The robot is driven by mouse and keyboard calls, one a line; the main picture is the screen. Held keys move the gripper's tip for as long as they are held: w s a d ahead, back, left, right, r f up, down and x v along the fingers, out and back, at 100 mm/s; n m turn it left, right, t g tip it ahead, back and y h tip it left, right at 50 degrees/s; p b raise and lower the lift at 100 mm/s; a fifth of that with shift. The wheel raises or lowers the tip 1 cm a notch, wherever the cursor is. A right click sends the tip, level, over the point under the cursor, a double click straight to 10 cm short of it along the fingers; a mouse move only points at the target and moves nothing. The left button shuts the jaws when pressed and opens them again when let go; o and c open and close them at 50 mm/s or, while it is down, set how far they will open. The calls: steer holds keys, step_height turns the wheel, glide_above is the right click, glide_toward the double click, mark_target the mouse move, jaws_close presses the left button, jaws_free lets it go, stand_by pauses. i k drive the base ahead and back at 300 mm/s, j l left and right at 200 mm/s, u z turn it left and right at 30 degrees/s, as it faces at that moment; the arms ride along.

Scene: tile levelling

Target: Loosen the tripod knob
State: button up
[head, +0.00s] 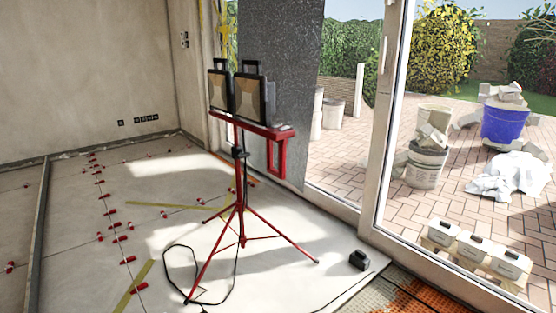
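A red tripod (240,211) stands upright on the tiled floor in the middle of the head view, its three legs spread. It carries two black-framed work lights (249,97) on a red crossbar (250,126). A small dark part, perhaps the knob (239,153), shows on the upper post below the crossbar. It is too small to tell whether it is tight or loose. My gripper is not in view.
A black cable (169,272) loops around the tripod's feet. Several red levelling clips (117,238) dot the tiles to the left. A small black box (359,260) sits to the right. Glass doors (381,110) border the right side, with buckets and rubble outside.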

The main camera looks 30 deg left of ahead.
mark_target(241, 155)
steer(key=i+j+u, duration=0.15)
steer(key=u, duration=0.25)
steer(key=i+u, duration=0.2)
steer(key=u, duration=0.2)
steer(key=i+u, duration=0.2)
steer(key=u, duration=0.2)
steer(key=i+u, duration=0.2)
steer(key=u, duration=0.25)
steer(key=i+l+u, duration=0.1)
steer(key=i+l, duration=0.2)
steer(key=i, duration=0.15)
steer(key=i+l+u, duration=0.15)
steer(key=i+l, duration=0.2)
steer(key=i, duration=0.05)
